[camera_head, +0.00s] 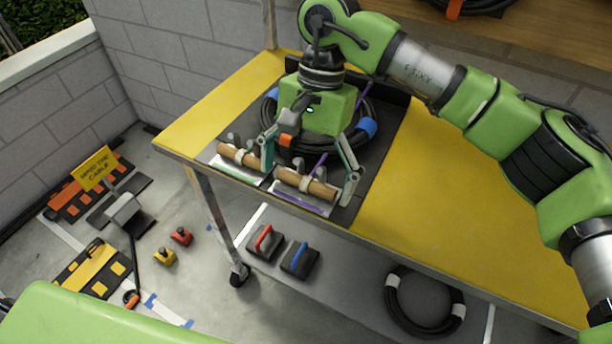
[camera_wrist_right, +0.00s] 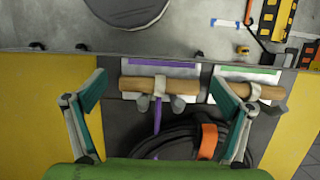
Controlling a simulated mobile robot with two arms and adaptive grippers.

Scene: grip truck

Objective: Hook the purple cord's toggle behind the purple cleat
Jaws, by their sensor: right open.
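The purple cord's toggle (camera_wrist_right: 135,85) is a wooden bar with a pale middle band, lying crosswise beside the purple-marked plate (camera_wrist_right: 165,71). The purple cord (camera_wrist_right: 157,122) runs from its middle between the two grey posts of the purple cleat (camera_wrist_right: 179,104) toward the black coil. The bar is on the posts' table-edge side and looks close to them; contact is unclear. In the head view the toggle (camera_head: 318,188) is under my right gripper (camera_head: 308,181). That gripper is open, its fingers spread either side of the toggle, not closed on it. My left gripper is not in view.
A second wooden toggle (camera_head: 238,154) lies at the green-marked plate, close to my right gripper's left finger. The black cable coil (camera_wrist_right: 180,140) with blue and orange bands is behind. The yellow tabletop (camera_head: 440,185) is clear to the right. Red- and blue-handled blocks sit on the lower shelf.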

